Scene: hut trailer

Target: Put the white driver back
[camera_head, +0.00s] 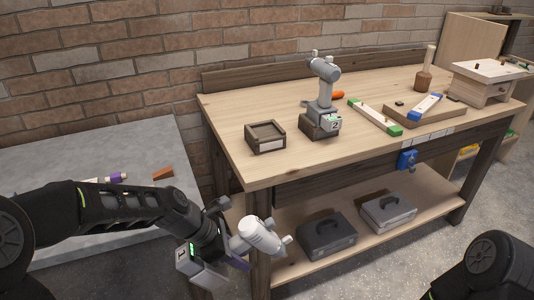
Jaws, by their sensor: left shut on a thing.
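The white driver (262,236) is in my left gripper (232,243), in front of the workbench's near left leg and below the tabletop. It is tilted, and its handle is mostly hidden by the gripper. The gripper is shut on it. A grey driver (324,78) stands upright in a dark wooden holder (310,127) with a tag "2" on the workbench. A small dark wooden box (265,138) with a blank pale label stands on the bench to its left. Of my right arm only a black part shows at the bottom right; its gripper is out of view.
The workbench (235,115) has a lower shelf with two grey toolboxes (327,236). Levels, a wooden tray (424,113), a mallet (424,75) and a small drawer box (484,85) occupy its right side. A grey slab (120,150) with small items lies at left. A blue clamp-like thing (407,159) hangs at the bench front.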

